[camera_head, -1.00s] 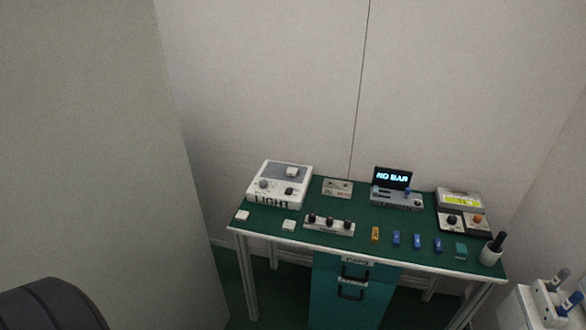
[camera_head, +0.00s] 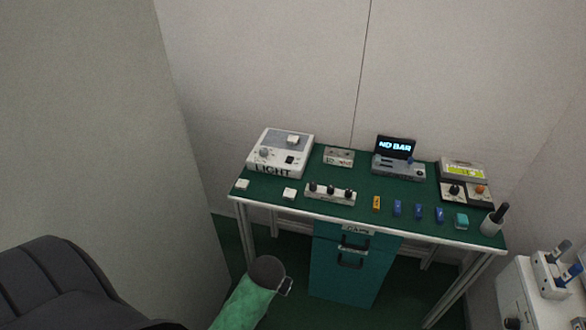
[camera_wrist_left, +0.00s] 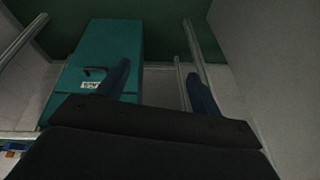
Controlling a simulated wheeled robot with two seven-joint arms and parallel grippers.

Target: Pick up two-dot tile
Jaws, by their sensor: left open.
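Small white tiles lie on the green-topped table (camera_head: 330,207) in the head view. One tile (camera_head: 242,184) is at the table's left front corner, and another (camera_head: 290,194) is to its right near the front edge. A third white piece (camera_head: 293,140) sits on top of the white LIGHT box (camera_head: 267,160). Any dots are too small to make out. My left gripper (camera_wrist_left: 158,85) shows in the left wrist view with its two blue fingers apart and nothing between them. It points towards the teal drawer cabinet (camera_wrist_left: 103,50), away from the tiles. My right gripper is out of view.
A NO BAR display (camera_head: 395,147) is at the back. A grey wall panel (camera_head: 90,120) closes the left side.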

